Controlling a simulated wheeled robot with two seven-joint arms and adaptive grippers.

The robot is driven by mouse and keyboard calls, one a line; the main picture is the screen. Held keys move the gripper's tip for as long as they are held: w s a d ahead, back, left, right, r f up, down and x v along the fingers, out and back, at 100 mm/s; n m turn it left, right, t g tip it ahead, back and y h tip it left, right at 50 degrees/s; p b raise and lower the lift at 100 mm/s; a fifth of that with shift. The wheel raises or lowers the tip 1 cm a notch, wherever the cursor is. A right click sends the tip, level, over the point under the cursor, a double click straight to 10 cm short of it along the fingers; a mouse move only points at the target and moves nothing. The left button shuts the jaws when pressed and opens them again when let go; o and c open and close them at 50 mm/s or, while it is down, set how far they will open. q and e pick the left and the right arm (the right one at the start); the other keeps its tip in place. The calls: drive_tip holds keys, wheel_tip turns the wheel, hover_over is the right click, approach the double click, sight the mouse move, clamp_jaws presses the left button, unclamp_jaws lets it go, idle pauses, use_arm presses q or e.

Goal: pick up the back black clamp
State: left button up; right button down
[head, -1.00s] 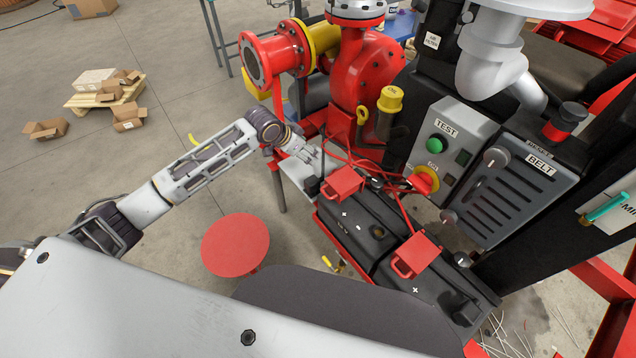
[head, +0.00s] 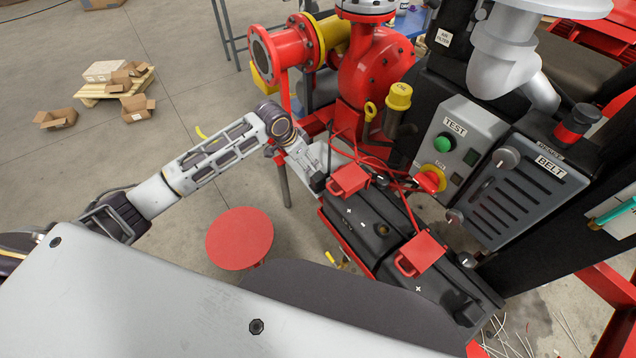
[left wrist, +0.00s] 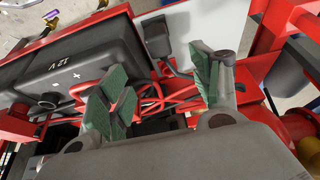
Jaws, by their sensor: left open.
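A black clamp (head: 318,183) sits at the edge of the pale shelf beside the batteries. It also shows in the left wrist view as a black block (left wrist: 157,38) with a dark cable, against the pale plate. My left gripper (head: 316,168) is right at the clamp in the head view and partly covers the shelf. In the left wrist view my open left gripper (left wrist: 158,72) has green-padded fingers apart, with the clamp beyond and above the gap, and nothing held. Whether the fingers touch the clamp cannot be told. My right gripper is out of view.
Black batteries (head: 372,226) carry red covers (head: 349,179). Red cables (left wrist: 150,98) run close to the fingers. A control box (head: 452,148) stands at the right, a red pump (head: 372,68) behind. A round red stool (head: 240,238) stands in front, with open floor to the left.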

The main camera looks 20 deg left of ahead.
sight(317, 176)
use_arm(q)
drive_tip(key=x, duration=0.7)
drive_tip(key=shift+f, duration=0.2)
drive_tip(key=shift+w+d+f, duration=0.1)
drive_tip(key=shift+w+f, duration=0.05)
drive_tip(key=shift+f, duration=0.2)
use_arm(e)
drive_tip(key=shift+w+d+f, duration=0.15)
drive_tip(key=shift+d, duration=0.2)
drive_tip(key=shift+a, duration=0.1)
use_arm(q)
drive_tip(key=shift+d+f, duration=0.1)
drive_tip(key=shift+f, duration=0.15)
drive_tip(key=shift+x, duration=1.9)
drive_tip(key=shift+f, duration=0.35)
drive_tip(key=shift+w+f, duration=0.1)
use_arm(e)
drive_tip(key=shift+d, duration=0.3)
